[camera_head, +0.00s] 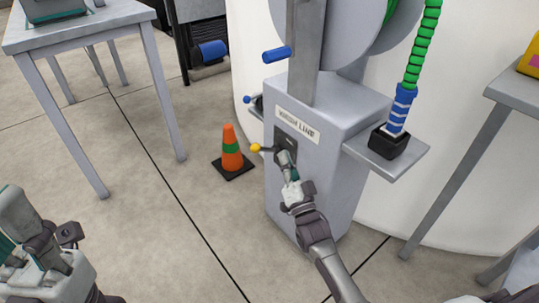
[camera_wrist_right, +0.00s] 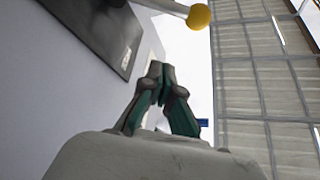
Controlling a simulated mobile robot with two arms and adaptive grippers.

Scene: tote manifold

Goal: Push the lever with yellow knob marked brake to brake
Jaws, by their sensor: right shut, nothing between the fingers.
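The brake lever's yellow knob (camera_head: 255,148) sticks out to the left from a dark plate (camera_head: 286,143) on the front of the grey winch pedestal. In the right wrist view the yellow knob (camera_wrist_right: 199,16) and its grey rod are at the top, above and a little right of my fingertips. My right gripper (camera_head: 287,163) is shut and empty, close in front of the plate, just below and right of the knob. Its fingertips (camera_wrist_right: 158,78) meet in the wrist view, apart from the knob. Part of my left arm (camera_head: 40,250) shows at the lower left; its fingertips are not clear.
A labelled pedestal (camera_head: 345,115) carries a blue-handled crank (camera_head: 277,54) above the lever. An orange cone (camera_head: 231,145) stands on the floor to the left. A grey table (camera_head: 75,35) is at the upper left, and a side shelf (camera_head: 410,155) juts out right.

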